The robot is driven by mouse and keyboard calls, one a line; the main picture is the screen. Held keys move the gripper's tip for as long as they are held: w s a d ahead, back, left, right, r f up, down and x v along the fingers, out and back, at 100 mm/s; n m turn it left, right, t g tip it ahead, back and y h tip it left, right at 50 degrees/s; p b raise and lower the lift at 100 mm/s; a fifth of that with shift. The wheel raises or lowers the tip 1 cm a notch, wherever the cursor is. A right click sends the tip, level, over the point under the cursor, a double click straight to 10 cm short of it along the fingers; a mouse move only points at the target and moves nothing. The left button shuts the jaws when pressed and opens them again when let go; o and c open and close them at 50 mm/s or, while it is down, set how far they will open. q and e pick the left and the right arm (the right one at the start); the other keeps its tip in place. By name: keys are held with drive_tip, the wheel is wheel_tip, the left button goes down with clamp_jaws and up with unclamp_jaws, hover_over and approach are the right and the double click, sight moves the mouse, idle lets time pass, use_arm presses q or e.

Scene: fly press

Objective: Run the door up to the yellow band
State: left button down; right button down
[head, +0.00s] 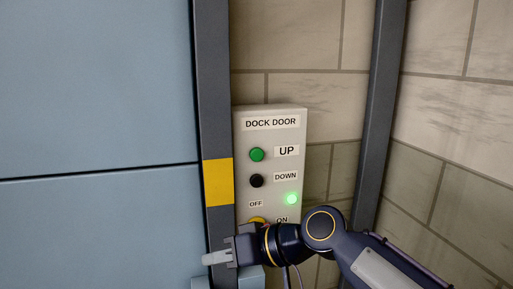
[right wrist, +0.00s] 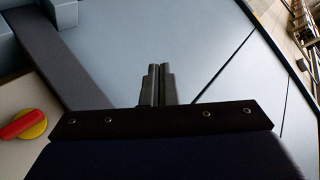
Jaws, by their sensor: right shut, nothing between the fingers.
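The pale blue dock door (head: 95,90) fills the left of the head view, with a dark horizontal seam across it. The yellow band (head: 218,182) is on the dark post at the door's right edge. The grey control box (head: 270,135) carries a green UP button (head: 257,154), a black DOWN button (head: 256,181) and a lit green lamp (head: 291,199). Its OFF/ON switch is mostly hidden by my arm in the head view; the right wrist view shows its red handle on a yellow disc (right wrist: 24,125). My right gripper (head: 208,259) is shut and empty, below the yellow band, in front of the door.
A second dark post (head: 380,95) stands right of the box, against a tan block wall (head: 460,110). The door surface (right wrist: 195,45) lies beyond my fingertips in the right wrist view. A ladder-like frame (right wrist: 305,30) shows at that view's upper right.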

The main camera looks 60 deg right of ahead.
sight(257, 154)
drive_tip(key=s+d+r+m+t+h+p, duration=0.2)
drive_tip(key=s+d+r+t, duration=0.2)
drive_tip(key=d+r, duration=0.8)
drive_tip(key=shift+s+d+h, duration=0.3)
drive_tip(key=shift+s+d, duration=0.2)
drive_tip(key=shift+d, duration=0.25)
drive_tip(key=shift+w+r, duration=0.1)
drive_tip(key=shift+w+d+p, duration=0.35)
drive_tip(key=shift+w+d, duration=1.1)
drive_tip(key=shift+w, duration=0.15)
drive_tip(key=shift+w+d+p, duration=0.3)
drive_tip(key=shift+w+d, duration=1.15)
drive_tip(key=shift+w, duration=0.15)
